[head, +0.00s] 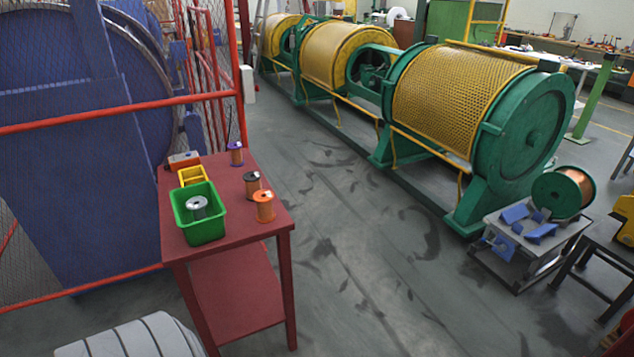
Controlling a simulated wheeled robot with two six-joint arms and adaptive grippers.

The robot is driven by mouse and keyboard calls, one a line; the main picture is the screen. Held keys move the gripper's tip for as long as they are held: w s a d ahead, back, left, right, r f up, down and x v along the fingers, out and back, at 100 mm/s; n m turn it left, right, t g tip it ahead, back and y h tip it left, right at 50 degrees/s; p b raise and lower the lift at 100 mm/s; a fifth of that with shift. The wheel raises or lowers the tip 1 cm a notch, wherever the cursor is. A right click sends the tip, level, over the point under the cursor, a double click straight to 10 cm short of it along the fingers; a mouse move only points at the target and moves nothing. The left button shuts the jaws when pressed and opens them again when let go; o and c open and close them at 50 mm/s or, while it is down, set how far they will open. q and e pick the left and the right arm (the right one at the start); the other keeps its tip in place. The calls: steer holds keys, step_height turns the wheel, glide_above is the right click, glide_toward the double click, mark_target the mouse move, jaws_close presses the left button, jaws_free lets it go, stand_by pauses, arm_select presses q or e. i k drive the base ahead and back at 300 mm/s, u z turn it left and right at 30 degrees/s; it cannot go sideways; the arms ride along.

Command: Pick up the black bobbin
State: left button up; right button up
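The black bobbin (252,185) stands upright on the red table (228,243), near its right edge. It has dark flanges with copper-brown wire between them. An orange bobbin (264,207) stands just in front of it, close by. A purple bobbin (236,154) stands farther back on the same table. Neither of my grippers shows in the head view.
A green bin (203,233) holding a grey bobbin (196,207) and a yellow bin (191,176) stand left of the black bobbin. A red guard rail (120,109) runs behind the table's left side. Open floor (350,240) lies to the right, before the green and yellow strander (455,95).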

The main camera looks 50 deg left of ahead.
mark_target(252, 180)
steer(key=z, duration=0.15)
steer(key=i, duration=0.55)
steer(key=u, duration=0.45)
steer(key=i, duration=2.05)
steer(key=u, duration=0.6)
steer(key=i, duration=1.45)
steer(key=u, duration=1.5)
steer(key=i, duration=0.9)
steer(key=u, duration=1)
